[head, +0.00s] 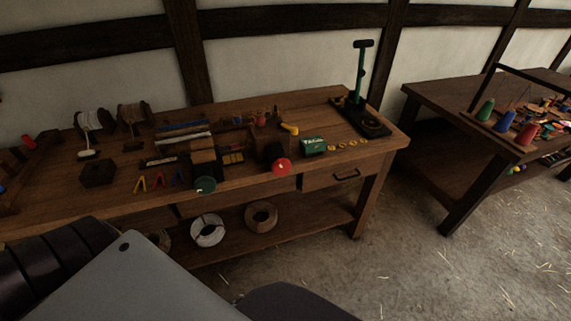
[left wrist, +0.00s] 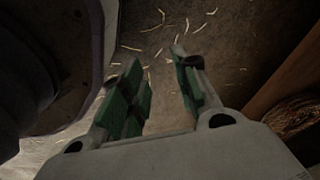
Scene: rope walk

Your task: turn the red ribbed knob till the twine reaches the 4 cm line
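A red round knob (head: 281,165) sits at the front edge of the wooden workbench in the head view, on the front of a small dark wooden block. Its ribs are too small to make out. A green round knob (head: 205,185) sits to its left at the same edge. The twine and the 4 cm line cannot be made out. My left gripper (left wrist: 168,75) shows in the left wrist view, its two green-padded fingers apart with nothing between them, over a straw-strewn floor. It is away from the knob. My right gripper is in neither view.
The workbench (head: 325,115) carries spools (head: 95,122), a green box (head: 313,145), yellow rings (head: 345,146) and a stand with a green post (head: 362,75). Rope coils (head: 261,217) lie on its lower shelf. A second table (head: 440,100) with coloured cones stands right. Floor between them is open.

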